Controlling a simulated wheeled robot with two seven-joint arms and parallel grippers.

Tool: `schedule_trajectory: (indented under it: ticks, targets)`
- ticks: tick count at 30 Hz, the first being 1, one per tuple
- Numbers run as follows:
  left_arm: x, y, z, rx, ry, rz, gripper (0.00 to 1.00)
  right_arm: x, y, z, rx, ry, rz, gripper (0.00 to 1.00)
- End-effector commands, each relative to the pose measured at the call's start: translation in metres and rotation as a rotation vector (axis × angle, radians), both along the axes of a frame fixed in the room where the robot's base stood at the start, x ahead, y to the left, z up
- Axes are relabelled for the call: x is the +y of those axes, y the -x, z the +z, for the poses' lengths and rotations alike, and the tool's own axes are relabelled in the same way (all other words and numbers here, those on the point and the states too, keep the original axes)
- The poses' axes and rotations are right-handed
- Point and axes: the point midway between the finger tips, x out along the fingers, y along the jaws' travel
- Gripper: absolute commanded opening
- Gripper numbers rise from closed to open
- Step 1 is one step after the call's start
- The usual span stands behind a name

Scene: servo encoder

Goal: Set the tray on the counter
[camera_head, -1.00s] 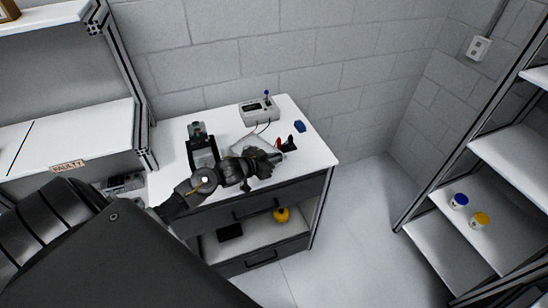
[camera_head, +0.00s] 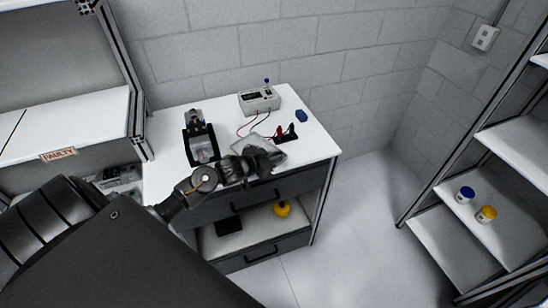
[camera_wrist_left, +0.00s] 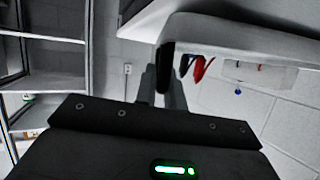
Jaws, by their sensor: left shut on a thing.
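The tray (camera_head: 247,142) is a thin, light grey, flat piece above the middle of the white counter (camera_head: 165,135), near its front edge. My left gripper (camera_head: 264,160) is shut on the tray's near side; its fingers partly hide it. In the left wrist view the tray (camera_wrist_left: 245,35) is a pale slab with a rounded corner, and the gripper (camera_wrist_left: 160,80) is at its edge. I cannot tell whether the tray touches the counter. My right gripper is not in view.
A meter box (camera_head: 259,100) with wires stands at the back of the counter. Red and black clips (camera_head: 286,132) lie just right of the tray. A blue piece (camera_head: 301,115) is at the right, a black device (camera_head: 200,140) at the left. Shelves (camera_head: 520,145) stand right.

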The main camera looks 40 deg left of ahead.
Motion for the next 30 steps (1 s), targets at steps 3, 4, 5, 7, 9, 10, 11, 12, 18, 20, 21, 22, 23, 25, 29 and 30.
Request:
schedule_trajectory:
  ticks: [3,4,5,7,9,10,11,12,18,20,21,22,23,25,29,30]
  targets:
    - [0.000,0.000,-0.001,-0.002,0.000,0.000,0.00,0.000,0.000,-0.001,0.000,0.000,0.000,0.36]
    - [0.000,0.000,-0.002,-0.002,0.000,0.000,0.00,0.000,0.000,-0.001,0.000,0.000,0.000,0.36]
    - [0.000,0.000,-0.002,-0.002,0.000,0.000,0.00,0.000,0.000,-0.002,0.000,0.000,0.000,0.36]
    - [0.000,0.000,-0.004,-0.002,0.000,0.000,0.00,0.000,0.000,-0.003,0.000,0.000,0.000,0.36]
    - [0.000,-0.001,-0.003,-0.002,0.000,-0.001,0.14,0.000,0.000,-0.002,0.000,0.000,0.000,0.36]
    - [0.000,0.000,-0.003,-0.002,0.000,-0.001,0.18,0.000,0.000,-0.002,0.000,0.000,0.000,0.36]
    - [0.000,0.000,-0.003,-0.002,0.000,-0.001,0.22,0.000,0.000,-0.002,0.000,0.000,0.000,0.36]
    - [0.000,0.000,-0.004,-0.002,0.000,0.000,0.28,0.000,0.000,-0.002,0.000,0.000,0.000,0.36]
    - [0.000,0.000,-0.004,-0.001,0.000,0.000,0.36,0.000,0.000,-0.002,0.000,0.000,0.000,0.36]
    - [0.000,0.000,-0.004,-0.001,0.000,0.000,0.36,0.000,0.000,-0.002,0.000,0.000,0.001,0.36]
    - [0.000,0.000,-0.005,0.001,0.001,0.000,0.36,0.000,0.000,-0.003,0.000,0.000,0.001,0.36]
    - [0.000,0.001,-0.005,0.001,0.000,0.000,0.36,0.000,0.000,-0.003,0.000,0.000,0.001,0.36]
    - [0.000,0.001,-0.004,0.001,0.000,0.000,0.36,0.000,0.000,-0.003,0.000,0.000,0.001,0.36]
    - [0.001,0.006,-0.003,0.001,0.000,0.000,0.36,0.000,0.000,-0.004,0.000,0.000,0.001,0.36]
    - [0.004,0.024,0.003,0.001,-0.003,-0.002,0.36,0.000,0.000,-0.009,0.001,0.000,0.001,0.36]
    - [0.005,0.032,0.005,0.002,-0.002,-0.003,0.36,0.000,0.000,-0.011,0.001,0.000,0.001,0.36]
